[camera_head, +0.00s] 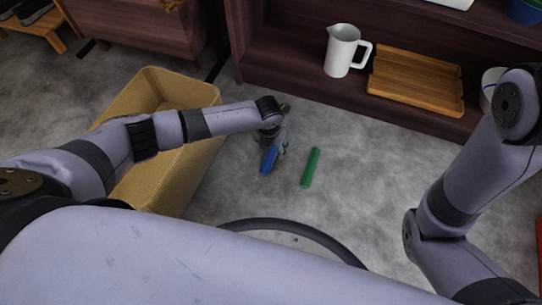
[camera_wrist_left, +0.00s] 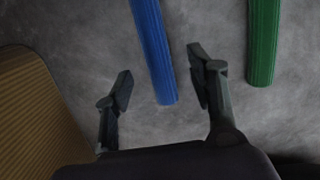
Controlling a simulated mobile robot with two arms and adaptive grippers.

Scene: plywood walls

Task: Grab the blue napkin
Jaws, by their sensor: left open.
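The blue napkin (camera_head: 269,160) is a narrow rolled strip on the grey floor, right of the yellow bin in the head view. In the left wrist view its near end (camera_wrist_left: 155,60) reaches toward the space between the fingers. My left gripper (camera_head: 277,146) is above the floor at the napkin, and its open fingers (camera_wrist_left: 158,88) show on either side of the napkin's end. The gripper partly hides the napkin's far part in the head view. I cannot tell the exact height between them. My right arm shows at the right, but its gripper is out of view.
A green rolled strip (camera_head: 311,167) lies on the floor just right of the blue one. The yellow bin (camera_head: 196,174) stands close on the left. A dark wooden shelf (camera_head: 290,81) at the back holds a white pitcher (camera_head: 341,50) and a wooden tray (camera_head: 415,80).

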